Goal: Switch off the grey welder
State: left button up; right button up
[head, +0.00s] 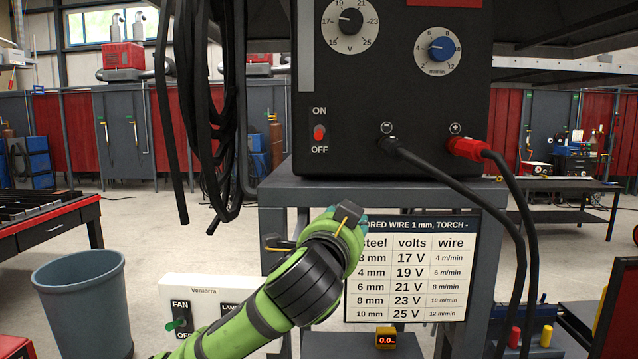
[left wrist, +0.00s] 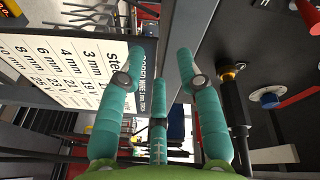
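The dark grey welder (head: 345,90) stands on a grey stand in the head view. Its small red power switch (head: 319,131) is low on the left of its front, between ON and OFF labels; its tip appears to lean toward ON. My left gripper (head: 352,222) is below the welder and right of the switch, in front of the wire chart, not touching the switch. In the left wrist view, the left gripper (left wrist: 160,70) has its teal fingers spread with nothing between them. My right gripper is not in view.
The wire chart (head: 412,265) hangs below the welder. Black (head: 388,145) and red (head: 465,148) plugs carry cables down on the right. Dark hoses (head: 205,110) hang left. A fan switch panel (head: 205,300) and grey bin (head: 85,300) are lower left.

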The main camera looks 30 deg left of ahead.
aim_at(317, 135)
pick_arm(q)
jog(key=s+a+r+y, duration=0.1)
jog(key=r, duration=0.3)
jog(key=s+a+r+t+y, duration=0.1)
jog(key=s+r, duration=0.1)
jog(key=r, duration=0.2)
jog(key=s+a+r+n+y, duration=0.1)
jog(key=a+r, duration=0.1)
jog(key=r, duration=0.2)
jog(key=shift+s+r+t, duration=0.2)
jog(key=shift+s+t, duration=0.1)
jog(key=shift+s, duration=0.05)
jog(key=shift+w+a+r+p, duration=0.1)
jog(key=shift+w+r+p, duration=0.05)
jog(key=shift+r+p, duration=0.15)
jog(key=p+x, duration=0.3)
jog(key=x, duration=0.2)
jog(key=shift+w, duration=0.1)
jog(key=shift+w+a+p, duration=0.25)
jog(key=shift+w+p, duration=0.1)
jog(key=shift+w, duration=0.3)
